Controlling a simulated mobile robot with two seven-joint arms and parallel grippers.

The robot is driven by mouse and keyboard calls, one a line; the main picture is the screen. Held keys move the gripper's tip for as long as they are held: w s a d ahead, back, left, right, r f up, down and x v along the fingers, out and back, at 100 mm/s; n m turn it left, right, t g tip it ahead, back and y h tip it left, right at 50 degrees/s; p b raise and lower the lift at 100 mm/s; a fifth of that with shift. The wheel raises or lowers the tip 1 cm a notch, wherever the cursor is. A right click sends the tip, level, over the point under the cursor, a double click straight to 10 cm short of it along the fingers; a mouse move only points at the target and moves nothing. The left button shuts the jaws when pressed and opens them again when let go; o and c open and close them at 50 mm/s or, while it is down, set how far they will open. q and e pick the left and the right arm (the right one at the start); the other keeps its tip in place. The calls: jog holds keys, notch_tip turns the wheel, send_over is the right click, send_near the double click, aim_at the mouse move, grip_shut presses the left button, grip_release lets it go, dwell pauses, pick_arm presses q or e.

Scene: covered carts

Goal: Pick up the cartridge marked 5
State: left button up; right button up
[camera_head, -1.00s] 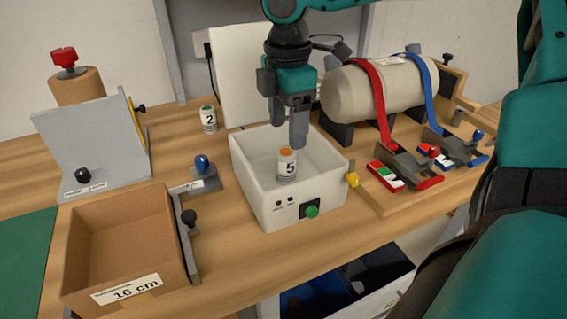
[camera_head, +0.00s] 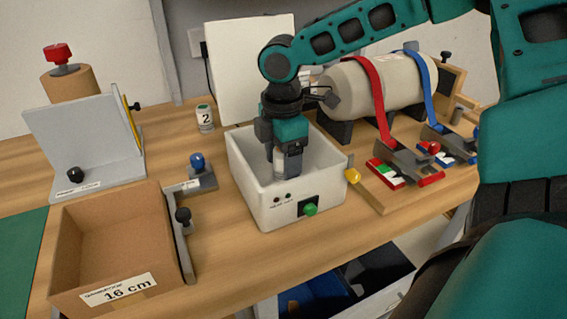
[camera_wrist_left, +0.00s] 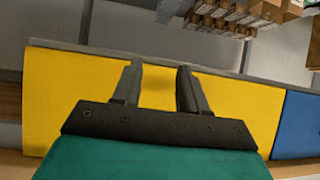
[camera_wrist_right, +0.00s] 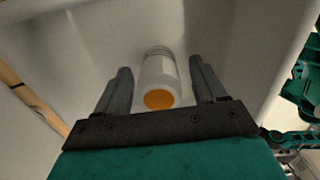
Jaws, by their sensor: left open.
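The cartridge marked 5 is a white cylinder with an orange end, inside the white box (camera_head: 245,186). In the right wrist view the cartridge (camera_wrist_right: 160,80) lies between the two fingers of my right gripper (camera_wrist_right: 160,70), with gaps on both sides. In the head view the right gripper (camera_head: 283,168) reaches down into the box and hides most of the cartridge; its number cannot be read now. The right gripper is open. My left gripper (camera_wrist_left: 158,85) is open and empty in front of a yellow panel (camera_wrist_left: 230,108), and is out of the head view.
A cartridge marked 2 (camera_head: 205,118) stands on the table behind the box. A cardboard box labelled 16 cm (camera_head: 70,250) is at front left. A strapped tank (camera_head: 345,88) and clamps (camera_head: 400,170) are at right. The box walls closely surround the right gripper.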

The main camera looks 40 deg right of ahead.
jog(key=c, duration=1.2)
jog(key=shift+o, duration=0.2)
